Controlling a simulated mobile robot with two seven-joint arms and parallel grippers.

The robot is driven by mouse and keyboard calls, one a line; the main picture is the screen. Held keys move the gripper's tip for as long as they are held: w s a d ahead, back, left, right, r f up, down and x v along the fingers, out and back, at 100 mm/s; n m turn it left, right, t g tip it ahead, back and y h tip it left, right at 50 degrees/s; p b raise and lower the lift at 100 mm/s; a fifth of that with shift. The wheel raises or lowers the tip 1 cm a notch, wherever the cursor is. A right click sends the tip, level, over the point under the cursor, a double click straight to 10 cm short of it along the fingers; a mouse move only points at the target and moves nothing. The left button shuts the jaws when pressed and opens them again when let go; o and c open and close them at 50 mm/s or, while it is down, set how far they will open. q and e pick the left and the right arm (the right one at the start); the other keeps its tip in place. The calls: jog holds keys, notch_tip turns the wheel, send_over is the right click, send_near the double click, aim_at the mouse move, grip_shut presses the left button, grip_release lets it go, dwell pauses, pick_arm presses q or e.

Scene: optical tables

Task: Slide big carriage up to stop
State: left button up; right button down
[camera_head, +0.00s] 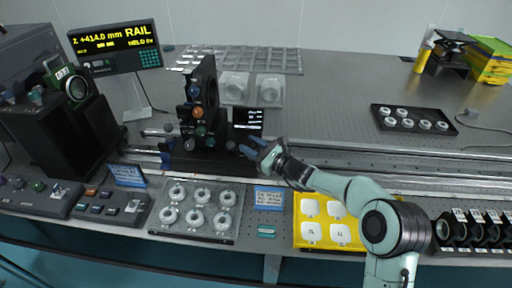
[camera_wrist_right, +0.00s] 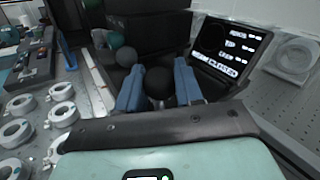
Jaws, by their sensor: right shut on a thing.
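The big carriage (camera_head: 203,103), a tall black upright mount with several knobs, stands on the long rail (camera_head: 330,158) left of the middle. It also shows in the right wrist view (camera_wrist_right: 150,30) as a dark body. My right gripper (camera_head: 258,147) is at the carriage's right side, low by the rail. In the right wrist view, its blue fingers (camera_wrist_right: 160,88) are shut on a dark round knob (camera_wrist_right: 159,81). The stop cannot be made out. My left gripper is not in view.
A display (camera_head: 115,46) at the back left reads about +414.0 mm, RAIL, HELD. A small dark screen (camera_head: 247,122) stands right of the carriage. Trays of rings (camera_head: 151,225) and a yellow tray (camera_head: 299,243) lie in front. The rail right of my arm looks clear.

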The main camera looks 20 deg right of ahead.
jog(key=shift+d, duration=0.2)
jog(key=c, duration=0.8)
grip_release()
jog(key=shift+s, duration=0.15)
jog(key=v, duration=1.3)
jog(key=shift+s, duration=0.15)
